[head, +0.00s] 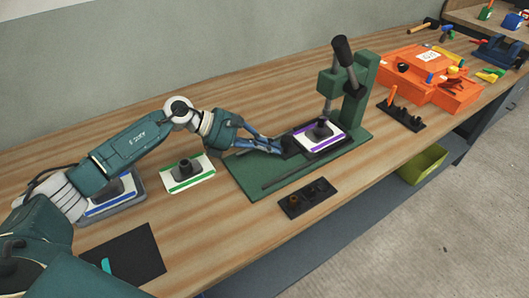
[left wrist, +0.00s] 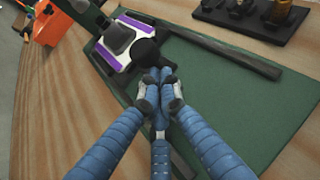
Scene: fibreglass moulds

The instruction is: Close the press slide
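The green press (head: 350,95) stands on a green base plate (head: 240,178) on the bench, its black-tipped lever raised. Its slide carries a white plate with purple stripes (head: 318,136) and a dark piece on top; the plate also shows in the left wrist view (left wrist: 118,38). The slide sits beneath the press head, between dark rails. A round black knob (left wrist: 146,51) is on the slide's near end. My left gripper (head: 277,147) has its blue fingers together at this knob; whether they touch or clasp it is unclear. My right gripper is out of view.
A green-striped white plate (head: 188,172) and a blue-striped one (head: 108,206) lie left of the press. A black holder (head: 306,198) is at the front edge. An orange case (head: 425,82) and black rack (head: 400,115) are at right.

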